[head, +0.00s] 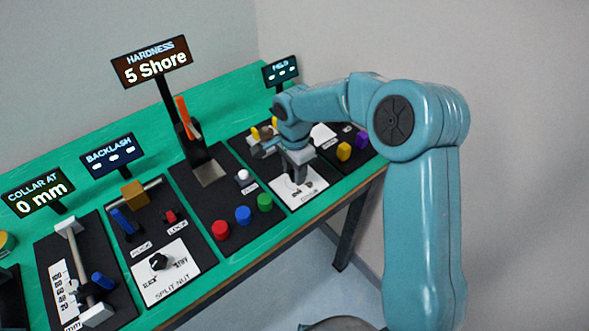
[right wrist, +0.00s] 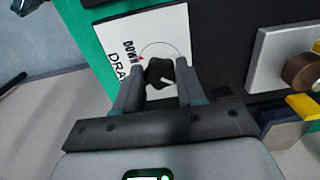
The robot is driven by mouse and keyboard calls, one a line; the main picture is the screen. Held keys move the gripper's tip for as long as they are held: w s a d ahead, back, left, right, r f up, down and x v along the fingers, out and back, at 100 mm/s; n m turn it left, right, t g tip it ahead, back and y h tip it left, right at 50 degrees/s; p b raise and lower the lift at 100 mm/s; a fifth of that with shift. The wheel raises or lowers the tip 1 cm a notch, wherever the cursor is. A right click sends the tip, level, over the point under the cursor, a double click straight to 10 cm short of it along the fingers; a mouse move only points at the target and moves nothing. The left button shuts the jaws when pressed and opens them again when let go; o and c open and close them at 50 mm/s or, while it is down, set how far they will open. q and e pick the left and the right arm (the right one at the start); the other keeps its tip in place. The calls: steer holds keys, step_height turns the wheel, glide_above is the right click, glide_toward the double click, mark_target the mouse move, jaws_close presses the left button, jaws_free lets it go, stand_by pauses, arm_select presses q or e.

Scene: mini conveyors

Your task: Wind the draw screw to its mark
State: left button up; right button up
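The draw screw is a black knob (right wrist: 159,73) with a white pointer line, on a white plate (right wrist: 115,25) lettered "DOWN" and, partly hidden, "DRA". A thin circle and a small red mark (right wrist: 141,58) are printed around it. The pointer does not line up with the red mark. My right gripper (right wrist: 160,70) has one finger on each side of the knob; I cannot tell whether they touch it. In the head view my right gripper (head: 299,172) points down over the same white plate (head: 312,187) and hides most of the knob. My left gripper is not in view.
The green bench (head: 100,135) carries several black panels. Nearby stand a white knob (head: 243,176), a green button (head: 265,202), a blue button (head: 242,214) and a tall post with the "5 Shore" display (head: 153,62). Yellow and purple blocks (head: 361,139) lie beyond my right gripper.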

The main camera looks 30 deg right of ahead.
steer(key=c, duration=0.4)
steer(key=shift+c, duration=0.2)
